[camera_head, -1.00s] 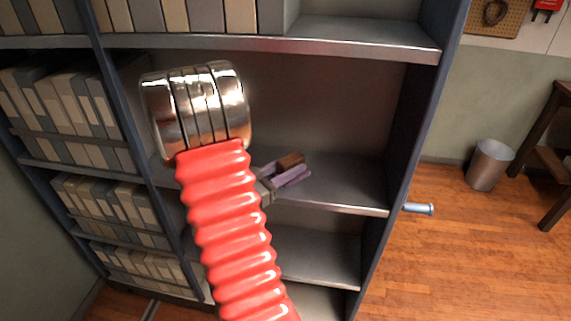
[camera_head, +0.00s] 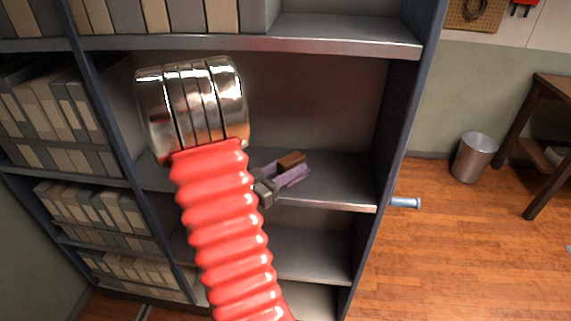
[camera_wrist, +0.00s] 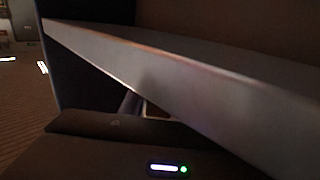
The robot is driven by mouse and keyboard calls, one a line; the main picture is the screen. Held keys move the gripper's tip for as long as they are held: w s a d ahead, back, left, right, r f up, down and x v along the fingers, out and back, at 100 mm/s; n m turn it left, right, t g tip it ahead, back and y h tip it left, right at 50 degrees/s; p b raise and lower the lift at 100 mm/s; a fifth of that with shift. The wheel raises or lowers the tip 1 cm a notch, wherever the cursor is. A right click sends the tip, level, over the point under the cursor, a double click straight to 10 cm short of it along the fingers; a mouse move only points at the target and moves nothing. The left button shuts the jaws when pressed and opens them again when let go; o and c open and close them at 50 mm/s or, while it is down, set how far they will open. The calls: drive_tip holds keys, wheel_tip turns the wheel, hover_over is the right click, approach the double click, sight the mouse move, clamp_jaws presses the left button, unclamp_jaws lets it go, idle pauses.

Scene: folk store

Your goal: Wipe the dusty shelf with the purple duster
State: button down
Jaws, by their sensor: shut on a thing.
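The purple duster (camera_head: 290,178) has a brown top and is in the middle bay of the shelving, at the level of the grey shelf (camera_head: 345,185). My gripper (camera_head: 270,189) is shut on the duster near the shelf's front edge, partly hidden behind my red arm. I cannot tell whether the duster touches the shelf surface. In the wrist view, a shelf edge (camera_wrist: 165,80) runs across the picture, and a sliver of the duster (camera_wrist: 129,103) shows beneath it, above my dark gripper body. Dust on the shelf is not clear.
An upper shelf (camera_head: 350,43) is above, and the blue side panel (camera_head: 390,150) closes the bay on the right. Binders (camera_head: 65,95) fill the left bays. A handle (camera_head: 405,203) juts from the right side. A metal bin (camera_head: 473,158) stands on open floor.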

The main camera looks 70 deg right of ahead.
sight(307, 178)
drive_tip(key=shift+s+d, duration=0.15)
drive_tip(key=shift+s, duration=0.55)
drive_tip(key=shift+r, duration=0.1)
drive_tip(key=shift+s+d+f, duration=0.1)
drive_tip(key=shift+s+d, duration=0.1)
drive_tip(key=shift+s, duration=0.65)
drive_tip(key=shift+s+d+f, duration=0.1)
drive_tip(key=shift+s+d, duration=0.1)
drive_tip(key=shift+s, duration=0.65)
drive_tip(key=shift+r, duration=3.05)
wheel_tip(307, 178, up, 3)
drive_tip(key=shift+r, duration=0.1)
